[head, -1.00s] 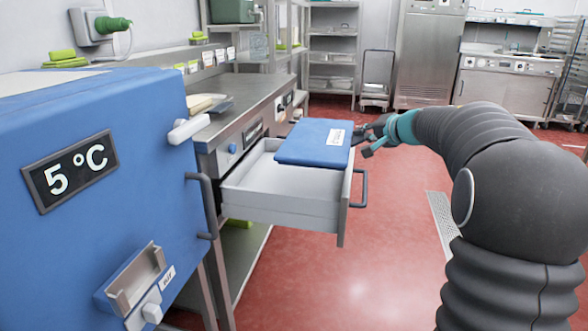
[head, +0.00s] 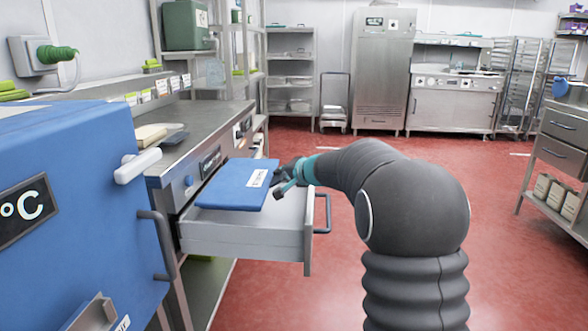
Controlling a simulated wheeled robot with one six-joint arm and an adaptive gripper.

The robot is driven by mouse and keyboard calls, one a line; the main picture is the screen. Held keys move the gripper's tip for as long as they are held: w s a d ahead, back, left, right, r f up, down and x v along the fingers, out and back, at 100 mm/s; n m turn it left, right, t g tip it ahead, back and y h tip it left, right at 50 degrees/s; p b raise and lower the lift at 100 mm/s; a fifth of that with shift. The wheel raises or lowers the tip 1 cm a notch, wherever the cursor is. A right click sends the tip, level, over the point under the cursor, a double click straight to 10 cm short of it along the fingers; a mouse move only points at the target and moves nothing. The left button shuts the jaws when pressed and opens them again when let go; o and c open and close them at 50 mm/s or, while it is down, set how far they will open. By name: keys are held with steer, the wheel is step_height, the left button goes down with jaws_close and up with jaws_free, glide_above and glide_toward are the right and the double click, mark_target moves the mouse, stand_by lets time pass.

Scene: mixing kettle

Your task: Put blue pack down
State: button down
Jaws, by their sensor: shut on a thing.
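The blue pack (head: 232,188) is a flat blue slab with a white label. It lies roughly level above the open drawer (head: 240,236), over its left and middle part. I cannot tell whether it touches the drawer's rim. My gripper (head: 283,183) is shut on the right edge of the blue pack. The drawer is grey, with a dark handle (head: 323,213) at its right end. The pack hides much of the drawer's inside.
A steel counter (head: 205,125) runs above the drawer. A blue cabinet (head: 75,190) with a temperature display stands close at the left. Red floor (head: 510,260) is clear to the right. A shelved drawer unit (head: 562,150) stands at the far right.

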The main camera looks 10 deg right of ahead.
steer(key=shift+w+a, duration=0.15)
steer(key=shift+a, duration=0.2)
steer(key=shift+f, duration=2.1)
steer(key=c, duration=1.7)
jaws_free()
steer(key=shift+f, duration=0.25)
steer(key=o, duration=0.4)
steer(key=shift+r, duration=0.2)
